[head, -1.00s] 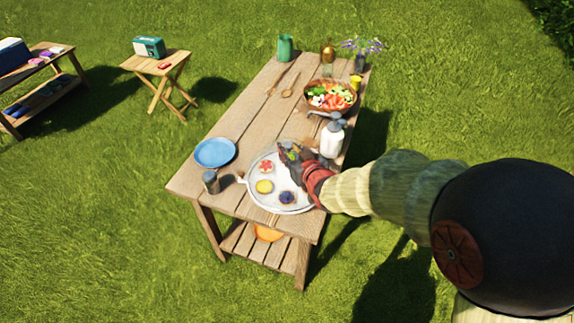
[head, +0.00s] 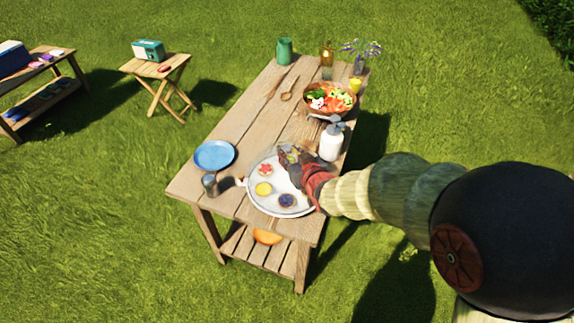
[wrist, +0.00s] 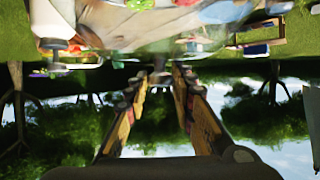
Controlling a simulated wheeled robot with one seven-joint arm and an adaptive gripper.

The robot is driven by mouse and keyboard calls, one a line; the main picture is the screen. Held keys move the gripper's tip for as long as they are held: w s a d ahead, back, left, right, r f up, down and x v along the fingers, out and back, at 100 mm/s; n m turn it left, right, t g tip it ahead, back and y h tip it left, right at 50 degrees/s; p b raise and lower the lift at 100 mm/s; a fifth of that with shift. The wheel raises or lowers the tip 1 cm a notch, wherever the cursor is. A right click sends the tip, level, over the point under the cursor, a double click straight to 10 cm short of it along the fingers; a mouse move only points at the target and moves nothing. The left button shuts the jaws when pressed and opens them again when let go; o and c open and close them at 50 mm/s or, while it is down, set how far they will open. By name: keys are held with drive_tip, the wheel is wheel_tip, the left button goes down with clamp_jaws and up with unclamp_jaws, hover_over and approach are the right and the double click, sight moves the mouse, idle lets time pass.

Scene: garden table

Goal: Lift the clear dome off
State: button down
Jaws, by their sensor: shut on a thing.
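The white round tray (head: 252,199) lies on the near part of the garden table and carries several small cakes, among them a yellow one (head: 264,188) and a dark purple one (head: 286,200). The clear dome (head: 274,180) is hard to make out against the tray; I cannot tell whether its rim touches the tray. My gripper (head: 288,156) reaches in from the right over the tray's far side and is shut on the dome. In the wrist view, my two fingers (wrist: 160,78) come close together; the grip point is small and dark.
The wooden table (head: 220,191) also holds a blue plate (head: 215,155), a metal cup (head: 210,186) left of the tray, a white bottle (head: 331,144) close behind my gripper, and a salad bowl (head: 329,113). A green pitcher (head: 285,50) stands at the far end. Grass surrounds the table.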

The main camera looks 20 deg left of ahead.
drive_tip(key=shift+r, duration=0.2)
drive_tip(key=shift+r, duration=0.5)
drive_tip(key=s+d+r+p, duration=0.2)
drive_tip(key=s+r, duration=0.4)
drive_tip(key=s+d+r+p, duration=0.2)
drive_tip(key=s+d+r, duration=0.1)
drive_tip(key=s+r, duration=0.2)
drive_tip(key=shift+s+d+r, duration=0.35)
drive_tip(key=shift+s+r, duration=0.05)
drive_tip(key=shift+s, duration=0.55)
